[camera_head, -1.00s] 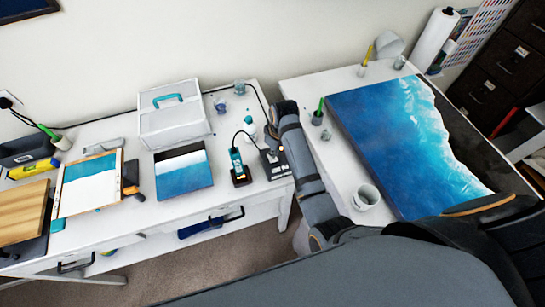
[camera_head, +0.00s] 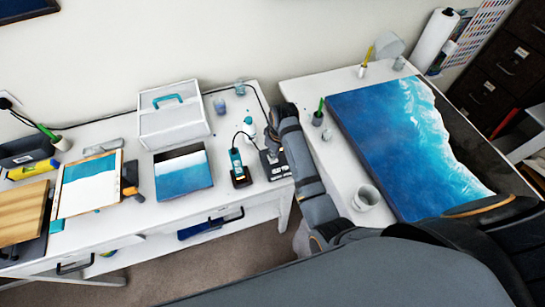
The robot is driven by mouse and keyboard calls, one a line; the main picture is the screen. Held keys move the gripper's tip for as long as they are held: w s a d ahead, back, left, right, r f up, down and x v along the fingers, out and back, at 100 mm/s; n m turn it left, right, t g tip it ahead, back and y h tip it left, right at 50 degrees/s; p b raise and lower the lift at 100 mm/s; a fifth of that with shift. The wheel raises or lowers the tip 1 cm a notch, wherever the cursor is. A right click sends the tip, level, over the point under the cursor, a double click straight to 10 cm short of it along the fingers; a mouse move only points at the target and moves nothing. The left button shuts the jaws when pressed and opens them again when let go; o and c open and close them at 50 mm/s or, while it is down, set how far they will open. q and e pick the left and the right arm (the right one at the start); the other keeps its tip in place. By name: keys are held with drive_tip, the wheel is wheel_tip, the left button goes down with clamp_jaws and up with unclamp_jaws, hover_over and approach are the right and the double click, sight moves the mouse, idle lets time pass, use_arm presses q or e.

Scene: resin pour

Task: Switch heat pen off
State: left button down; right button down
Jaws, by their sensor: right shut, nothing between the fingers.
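The heat pen (camera_head: 236,157) is teal and stands upright in a small black holder (camera_head: 241,178) at the right end of the left table. A dark cable loops up from it. Beside it on the right is a black control box (camera_head: 276,171) with pale markings; its switch is too small to make out. My right arm reaches up from the lower right. My right gripper (camera_head: 271,149) is shut and empty, at the back edge of the control box, largely hidden by its own wrist. I cannot tell whether it touches the box. My left gripper is not in view.
A blue-and-white panel (camera_head: 183,175) lies left of the pen, with a white storage box (camera_head: 172,122) behind it. Small cups (camera_head: 220,106) stand at the back. On the right table are a large ocean painting (camera_head: 390,140) and a white cup (camera_head: 366,197).

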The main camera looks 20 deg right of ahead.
drive_tip(key=shift+f+b, duration=0.3)
drive_tip(key=shift+f, duration=0.65)
idle(0.8)
wheel_tip(320, 180, up, 2)
drive_tip(key=shift+r+p, duration=0.15)
drive_tip(key=shift+p, duration=0.65)
drive_tip(key=shift+r, duration=2.4)
